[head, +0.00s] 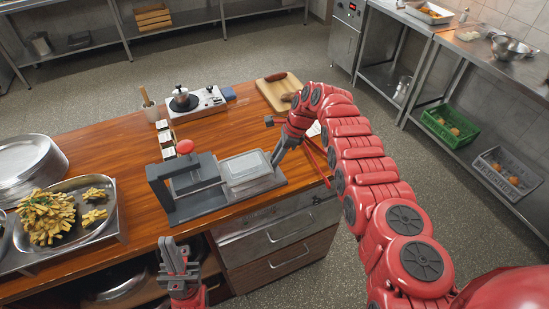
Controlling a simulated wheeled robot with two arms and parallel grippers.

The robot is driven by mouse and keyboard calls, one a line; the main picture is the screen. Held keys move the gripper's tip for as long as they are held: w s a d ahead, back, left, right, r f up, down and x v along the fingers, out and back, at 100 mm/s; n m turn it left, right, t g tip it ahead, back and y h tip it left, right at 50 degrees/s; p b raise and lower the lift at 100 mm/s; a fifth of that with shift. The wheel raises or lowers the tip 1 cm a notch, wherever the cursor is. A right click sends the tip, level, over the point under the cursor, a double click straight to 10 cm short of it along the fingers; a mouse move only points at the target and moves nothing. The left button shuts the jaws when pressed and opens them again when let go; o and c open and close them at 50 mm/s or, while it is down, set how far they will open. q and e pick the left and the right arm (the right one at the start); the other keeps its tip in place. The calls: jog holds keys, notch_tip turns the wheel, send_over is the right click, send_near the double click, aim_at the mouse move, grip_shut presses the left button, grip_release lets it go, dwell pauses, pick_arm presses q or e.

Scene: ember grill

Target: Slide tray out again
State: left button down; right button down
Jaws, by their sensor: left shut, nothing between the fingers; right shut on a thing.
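The tray (246,167) is a pale, shallow rectangle on the flat grey base of a dark grey press (160,182) with a red knob. It lies to the right of the press's upright frame, and most of it is in the open. My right gripper (276,160) is shut on the tray at its right end; the exact grip is small and partly hidden by the fingers. My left gripper (178,258) is shut and empty, in front of the counter's front edge, below the press in the picture.
A metal platter (108,228) with fries stands at the left, near stacked plates (28,165). Behind the press are a small stove (208,108) with a pot and a wooden board (268,98). Drawers (283,232) lie below the counter edge.

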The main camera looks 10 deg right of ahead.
jog(key=shift+w+d+r, duration=0.1)
jog(key=c, duration=0.6)
grip_release()
jog(key=shift+d+r, duration=0.2)
jog(key=shift+r, duration=0.1)
jog(key=b+v, duration=0.4)
jog(key=v, duration=1.2)
jog(key=shift+r, duration=0.35)
jog(key=shift+f, duration=0.1)
